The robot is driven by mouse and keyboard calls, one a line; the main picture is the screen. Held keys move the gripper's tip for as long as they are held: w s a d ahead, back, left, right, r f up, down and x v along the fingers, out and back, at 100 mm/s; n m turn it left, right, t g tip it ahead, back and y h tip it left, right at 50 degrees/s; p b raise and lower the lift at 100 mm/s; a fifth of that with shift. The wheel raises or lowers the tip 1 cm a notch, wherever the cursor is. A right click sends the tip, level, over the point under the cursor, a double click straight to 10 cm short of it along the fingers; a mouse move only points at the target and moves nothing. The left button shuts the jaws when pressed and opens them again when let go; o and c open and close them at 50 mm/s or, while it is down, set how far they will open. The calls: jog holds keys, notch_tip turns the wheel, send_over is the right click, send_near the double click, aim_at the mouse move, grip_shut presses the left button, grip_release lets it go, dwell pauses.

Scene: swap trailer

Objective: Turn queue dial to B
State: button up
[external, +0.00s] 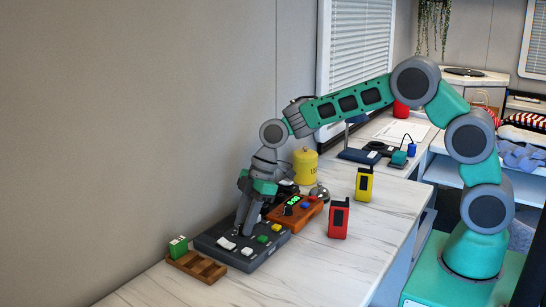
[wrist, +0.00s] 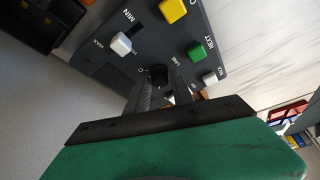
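The control panel (external: 249,244) is a dark grey box on the white counter near the wall. The wrist view shows it (wrist: 95,45) tilted at the top, with a small black round dial (wrist: 158,74) near its lower edge. The letter C and the word LANE are printed near the dial. My gripper (wrist: 160,78) points down at the panel with its two fingers parted, one on each side of the dial. I cannot tell whether they touch it. In the external view my gripper (external: 240,233) is over the panel and hides the dial. The dial's setting is not readable.
An orange-brown box (external: 295,212) with a green display stands behind the panel. A wooden tray (external: 196,267) lies in front. Red (external: 339,219) and yellow (external: 364,184) handsets stand to the right.

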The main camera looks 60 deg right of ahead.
grip_shut()
jog(key=shift+m, duration=0.3)
jog(key=m+b, duration=0.1)
jog(key=m+t, duration=0.1)
jog(key=m, duration=0.1)
jog(key=shift+s+a+h+b, duration=0.15)
jog(key=shift+h+b, duration=0.15)
jog(key=shift+b, duration=0.1)
jog(key=m, duration=0.2)
jog(key=m+t+h+b, duration=0.1)
jog(key=m, duration=0.2)
jog(key=shift+t+h, duration=0.3)
jog(key=shift+m, duration=0.3)
jog(key=shift+o, duration=2.2)
grip_release()
jog(key=v, duration=0.8)
